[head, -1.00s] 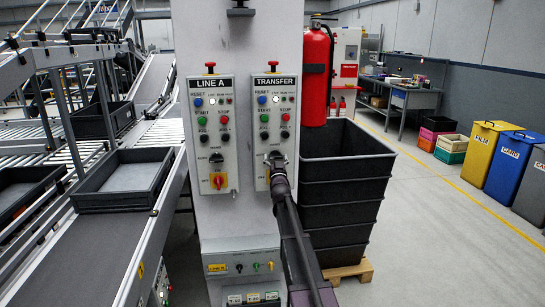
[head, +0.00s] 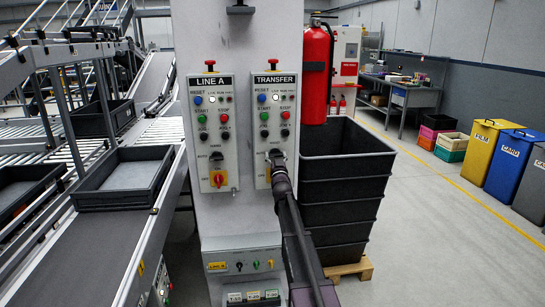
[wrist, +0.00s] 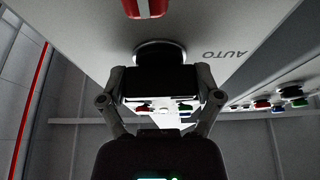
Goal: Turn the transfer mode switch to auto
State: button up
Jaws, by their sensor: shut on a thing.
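The TRANSFER panel (head: 273,100) is the right one of two white panels on a grey column. My gripper (head: 276,157) is at its lower part, over the mode switch, and hides it in the head view. In the wrist view the black round base of the mode switch (wrist: 160,52) shows on the panel face. My gripper (wrist: 160,85) is shut on the switch there, a finger on each side. The AUTO label (wrist: 225,54) appears upside down to the right of the switch. The direction of the switch's pointer is hidden.
A fire extinguisher (head: 317,75) and stacked dark crates (head: 345,195) stand on the right. Buttons on the TRANSFER panel sit above my gripper.

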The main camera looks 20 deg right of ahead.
jog(key=shift+a, duration=0.1)
jog(key=o, duration=0.9)
jog(key=shift+s+a+f, duration=0.1)
jog(key=shift+a, duration=0.05)
